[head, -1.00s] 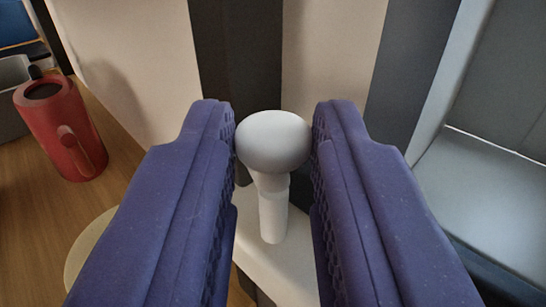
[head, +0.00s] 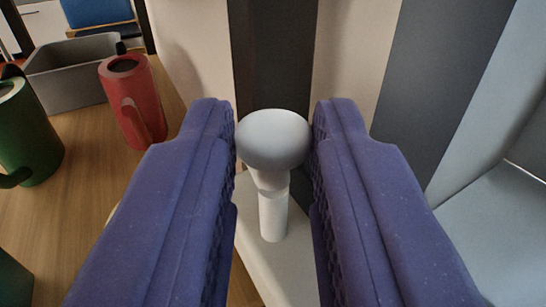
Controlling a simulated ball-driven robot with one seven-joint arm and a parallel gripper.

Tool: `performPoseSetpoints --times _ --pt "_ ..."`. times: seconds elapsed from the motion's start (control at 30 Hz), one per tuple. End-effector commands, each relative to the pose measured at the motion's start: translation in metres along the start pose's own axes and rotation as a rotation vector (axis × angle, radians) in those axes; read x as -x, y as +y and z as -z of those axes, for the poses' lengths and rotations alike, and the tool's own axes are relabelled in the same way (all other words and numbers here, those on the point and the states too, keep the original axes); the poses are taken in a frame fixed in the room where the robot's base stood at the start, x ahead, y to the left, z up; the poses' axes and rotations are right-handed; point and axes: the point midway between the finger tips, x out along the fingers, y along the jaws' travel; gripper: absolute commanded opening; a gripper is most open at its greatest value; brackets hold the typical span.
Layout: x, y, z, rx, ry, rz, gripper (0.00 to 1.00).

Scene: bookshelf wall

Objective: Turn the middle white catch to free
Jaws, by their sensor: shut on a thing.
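The white catch shows in the head view as a rounded white knob (head: 273,139) on a thin white stem (head: 272,214). The stem stands over a pale plate (head: 262,268) in front of a dark upright strip (head: 272,60). My gripper (head: 274,135), with two purple padded fingers, is shut on the knob, one finger on each side. The fingers hide what lies to the left and right of the stem. Only this one catch is in view.
A red mug (head: 133,100), a green mug (head: 28,135) and a grey bin (head: 78,72) stand on the wooden surface (head: 82,215) at left. Pale and dark upright panels stand close behind the knob. A light grey recess (head: 500,225) lies at right.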

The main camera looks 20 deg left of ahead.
Motion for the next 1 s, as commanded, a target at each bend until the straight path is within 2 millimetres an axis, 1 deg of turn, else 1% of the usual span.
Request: performPoseSetpoints --times 0.07,0.1,0.17,0.87,1.0 --pt "-0.0001 0.0 0.0 0.0 0.0 0.0 0.0" --pt "-0.0001 0.0 0.0 0.0 0.0 -0.001 0.35" --pt "-0.0001 0.0001 0.0001 0.0 0.0 -0.001 0.49" --pt "-0.0003 0.0022 0.0009 0.003 0.002 -0.008 0.5" --pt "-0.0001 0.0005 0.0001 0.002 0.001 -0.054 0.5"
